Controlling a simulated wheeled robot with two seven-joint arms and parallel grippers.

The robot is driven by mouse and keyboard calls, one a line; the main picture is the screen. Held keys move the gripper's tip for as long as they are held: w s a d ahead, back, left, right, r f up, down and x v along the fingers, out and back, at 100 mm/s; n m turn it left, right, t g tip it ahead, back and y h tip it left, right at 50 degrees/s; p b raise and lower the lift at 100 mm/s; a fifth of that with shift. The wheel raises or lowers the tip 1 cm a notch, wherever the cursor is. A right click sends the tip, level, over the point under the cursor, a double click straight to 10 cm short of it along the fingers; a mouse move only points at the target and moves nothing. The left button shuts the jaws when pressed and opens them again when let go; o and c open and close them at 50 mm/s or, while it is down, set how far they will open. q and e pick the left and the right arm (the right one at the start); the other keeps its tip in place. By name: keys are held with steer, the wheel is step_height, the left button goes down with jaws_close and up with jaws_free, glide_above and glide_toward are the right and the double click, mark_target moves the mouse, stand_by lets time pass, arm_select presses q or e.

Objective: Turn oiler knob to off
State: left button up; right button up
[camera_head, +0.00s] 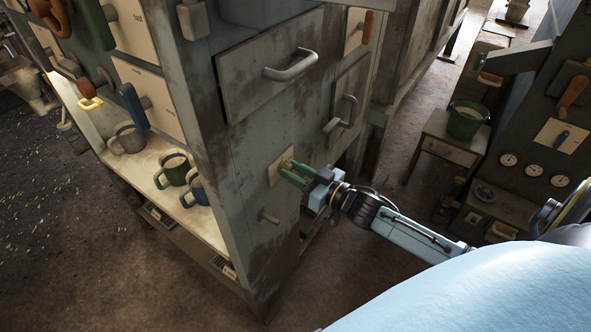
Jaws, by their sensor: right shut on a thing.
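A small green knob (293,177) with a brass-coloured part at its base sticks out from a pale plate (273,174) on the grey cabinet's side. I take it to be the oiler knob; no label is legible there. My right gripper (307,180) reaches it from the right and is shut on it. The fingers partly hide the knob, and I cannot tell which setting it points to. My left gripper is not in view.
Drawers with metal handles (291,66) are above the knob. Mugs (172,171) stand on a shelf at left. A green bucket (466,120) sits on a small cabinet at right. Floor lies open between.

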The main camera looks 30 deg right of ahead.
steer(key=n+p, duration=0.1)
steer(key=n, duration=0.1)
steer(key=shift+n, duration=0.3)
steer(key=n, duration=0.2)
steer(key=shift+n, duration=0.4)
steer(key=n, duration=0.2)
steer(key=shift+n+p, duration=0.4)
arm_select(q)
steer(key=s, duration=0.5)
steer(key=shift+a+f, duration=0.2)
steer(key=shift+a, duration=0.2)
arm_select(e)
steer(key=n, duration=0.8)
steer(key=shift+a+f, duration=0.1)
steer(key=shift+f, duration=0.05)
steer(key=shift+y, duration=0.4)
steer(key=o, duration=1)
